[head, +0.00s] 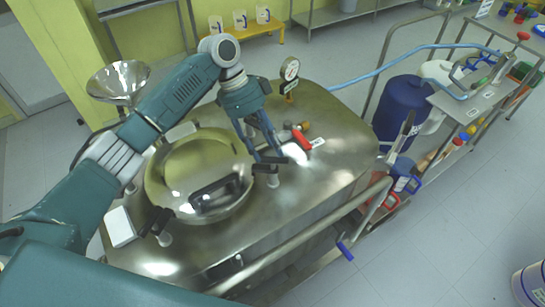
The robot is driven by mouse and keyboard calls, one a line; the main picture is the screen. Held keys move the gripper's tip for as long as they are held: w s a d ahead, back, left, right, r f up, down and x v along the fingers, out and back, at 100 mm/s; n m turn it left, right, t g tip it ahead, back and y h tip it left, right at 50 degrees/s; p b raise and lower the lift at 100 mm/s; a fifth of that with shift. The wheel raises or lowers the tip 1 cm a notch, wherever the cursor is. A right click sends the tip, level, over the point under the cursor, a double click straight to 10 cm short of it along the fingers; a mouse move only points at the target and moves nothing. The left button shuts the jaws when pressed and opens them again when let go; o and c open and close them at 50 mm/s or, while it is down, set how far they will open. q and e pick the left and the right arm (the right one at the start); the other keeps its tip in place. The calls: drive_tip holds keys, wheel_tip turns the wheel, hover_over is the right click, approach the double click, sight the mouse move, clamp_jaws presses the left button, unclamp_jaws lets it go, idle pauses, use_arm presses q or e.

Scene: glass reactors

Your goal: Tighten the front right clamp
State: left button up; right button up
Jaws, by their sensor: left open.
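The reactor's round metal lid (180,165) has a black handle (215,190) and sits on a steel vessel top (300,210). A black clamp (264,168) with a pale post (272,180) is at the lid's right edge. Another dark clamp (160,221) is at the lid's lower left edge. My left gripper (271,156) points down just above the right-edge clamp, its fingers apart. Whether the fingers touch that clamp cannot be told. The gripper and arm hide part of the lid's far rim. My right gripper is not in view.
A red-handled valve (301,138) and a pressure gauge (289,69) stand close to my left gripper. A metal funnel (118,80) is behind my arm. A steel rail (310,230) runs along the vessel's near right side. A blue drum (402,108) stands farther right.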

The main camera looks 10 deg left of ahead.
use_arm(q)
drive_tip(key=v, duration=0.6)
drive_tip(key=shift+r, duration=0.2)
drive_tip(key=shift+a, duration=0.1)
